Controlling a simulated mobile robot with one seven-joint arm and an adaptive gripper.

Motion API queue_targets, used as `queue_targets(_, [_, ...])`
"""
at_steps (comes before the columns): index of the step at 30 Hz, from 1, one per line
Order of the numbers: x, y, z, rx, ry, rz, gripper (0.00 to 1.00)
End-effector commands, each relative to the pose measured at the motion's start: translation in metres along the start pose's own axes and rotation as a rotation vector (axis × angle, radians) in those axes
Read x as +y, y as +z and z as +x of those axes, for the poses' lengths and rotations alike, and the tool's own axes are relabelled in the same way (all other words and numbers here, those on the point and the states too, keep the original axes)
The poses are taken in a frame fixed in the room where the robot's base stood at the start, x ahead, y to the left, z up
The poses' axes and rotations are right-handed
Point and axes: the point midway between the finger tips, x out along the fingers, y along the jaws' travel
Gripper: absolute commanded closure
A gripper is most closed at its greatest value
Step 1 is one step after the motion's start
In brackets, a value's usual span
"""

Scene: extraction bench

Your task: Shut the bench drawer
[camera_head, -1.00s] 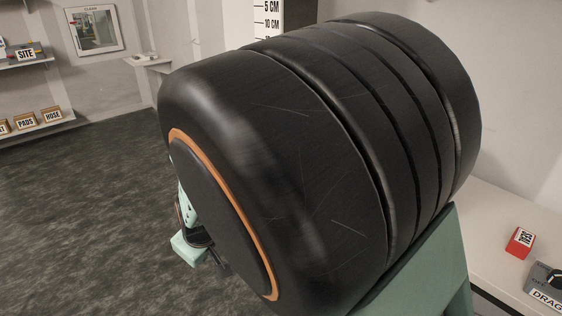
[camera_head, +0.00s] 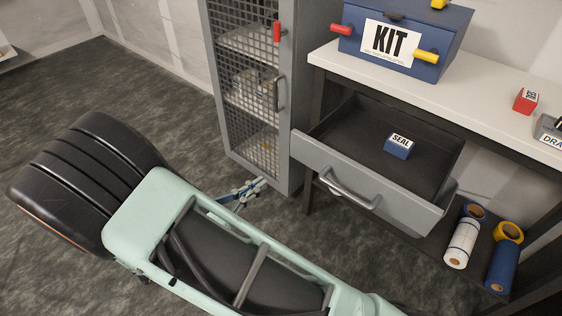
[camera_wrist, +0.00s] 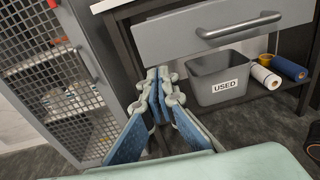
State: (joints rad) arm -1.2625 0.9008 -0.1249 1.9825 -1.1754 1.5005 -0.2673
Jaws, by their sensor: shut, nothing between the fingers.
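The bench drawer (camera_head: 408,203) is pulled out from under the white bench top. It has a grey front with a bar handle (camera_head: 348,194) and a dark inside. A blue box marked SEAL (camera_head: 398,146) sits in it. My gripper (camera_head: 258,184) is shut and empty. In the head view it shows left of the drawer front, apart from the handle. In the wrist view my gripper (camera_wrist: 158,82) shows below and left of the handle (camera_wrist: 240,26), and the drawer front (camera_wrist: 170,38) is across the top.
A grey mesh-door cabinet (camera_head: 283,130) stands left of the bench, close to my gripper. A blue KIT box (camera_head: 400,72) stands on the bench top (camera_head: 345,62). Rolls (camera_head: 462,240) lie on the lower shelf, near a grey bin marked USED (camera_wrist: 218,88).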

Motion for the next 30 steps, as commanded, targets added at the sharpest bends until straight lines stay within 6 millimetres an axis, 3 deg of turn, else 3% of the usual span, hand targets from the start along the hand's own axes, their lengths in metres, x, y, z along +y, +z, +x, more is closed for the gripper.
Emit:
queue_targets(4, [0.013,0.002,-0.005,-0.07,0.062,-0.014,1.0])
queue_targets(8, [0.015,0.004,0.002,-0.081,0.071,-0.014,1.0])
queue_targets(24, [0.021,0.011,0.106,-0.077,0.067,-0.015,1.0])
queue_targets(30, [0.023,0.013,0.128,-0.077,0.068,-0.015,1.0])
